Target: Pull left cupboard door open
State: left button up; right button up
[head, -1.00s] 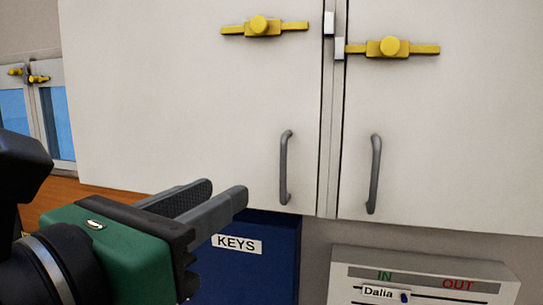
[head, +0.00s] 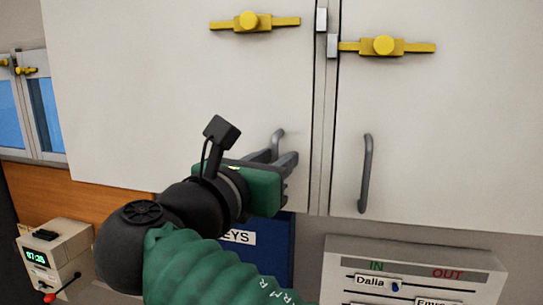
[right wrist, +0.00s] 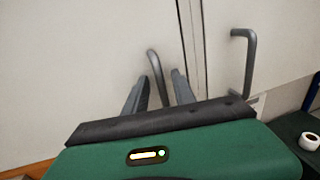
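The left cupboard door (head: 150,100) is a large white panel in the head view and looks shut. Its grey bar handle (head: 279,137) is near the door's right edge, its lower part hidden by my gripper. My right gripper (head: 287,157) is at this handle with its fingers spread. In the right wrist view the handle (right wrist: 154,63) stands between the two open fingers (right wrist: 159,77), with a gap visible beside it. I cannot tell whether either finger touches it. A yellow latch (head: 253,22) sits high on the left door. My left gripper is not in view.
The right door (head: 440,120) with its own handle (head: 366,172) is beside it. Below are a blue KEYS box (head: 282,250), partly hidden by my arm, and an IN/OUT board (head: 420,258). A beige device (head: 58,260) stands at the lower left.

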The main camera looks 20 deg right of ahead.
jog(key=shift+s, duration=0.1)
grip_shut()
dwell(1.2)
